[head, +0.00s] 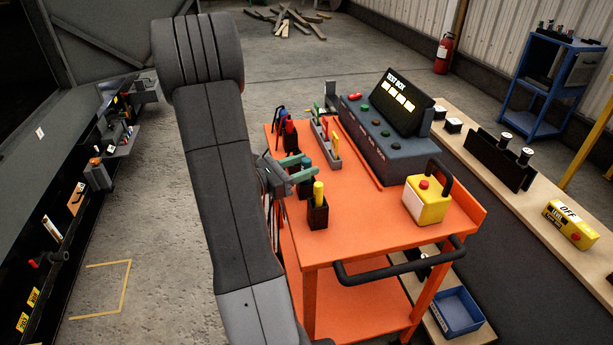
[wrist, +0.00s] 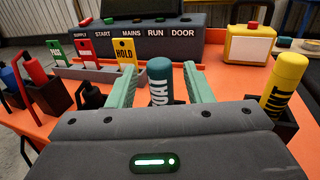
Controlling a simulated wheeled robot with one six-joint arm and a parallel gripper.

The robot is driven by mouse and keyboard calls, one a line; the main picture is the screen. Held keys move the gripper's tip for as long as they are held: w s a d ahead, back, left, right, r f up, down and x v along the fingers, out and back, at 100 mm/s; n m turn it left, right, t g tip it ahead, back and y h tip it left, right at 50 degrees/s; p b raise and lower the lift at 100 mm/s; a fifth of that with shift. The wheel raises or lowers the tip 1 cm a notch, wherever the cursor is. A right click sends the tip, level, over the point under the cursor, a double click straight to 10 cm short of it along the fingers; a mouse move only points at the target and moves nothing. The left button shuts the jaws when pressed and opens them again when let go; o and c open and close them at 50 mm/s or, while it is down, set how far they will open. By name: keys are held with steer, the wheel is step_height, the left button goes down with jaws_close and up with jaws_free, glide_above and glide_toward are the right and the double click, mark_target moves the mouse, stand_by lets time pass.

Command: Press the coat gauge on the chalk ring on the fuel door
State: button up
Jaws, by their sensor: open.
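My gripper (head: 308,164) is over the orange cart in the head view. In the wrist view its two green fingers (wrist: 162,68) are open, one on each side of a teal-topped cylinder (wrist: 160,72). The cylinder stands upright between them, with white lettering on a dark band. The gripper body hides its lower part, and I cannot read the lettering surely enough to call it the coat gauge. A yellow cylinder (wrist: 284,82) with dark lettering stands in a black holder to the right; it also shows in the head view (head: 318,192). I cannot make out the fuel door or chalk ring.
The orange cart (head: 365,243) carries a grey console (head: 378,140), a yellow box (head: 427,203) with a red button, and a rack of tags (wrist: 100,74). A red-topped cylinder (wrist: 36,72) stands left in the wrist view. Bare floor (head: 165,230) lies left of my arm.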

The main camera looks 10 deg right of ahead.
steer(key=shift+w+d, duration=0.2)
steer(key=shift+d, duration=0.45)
jaws_close()
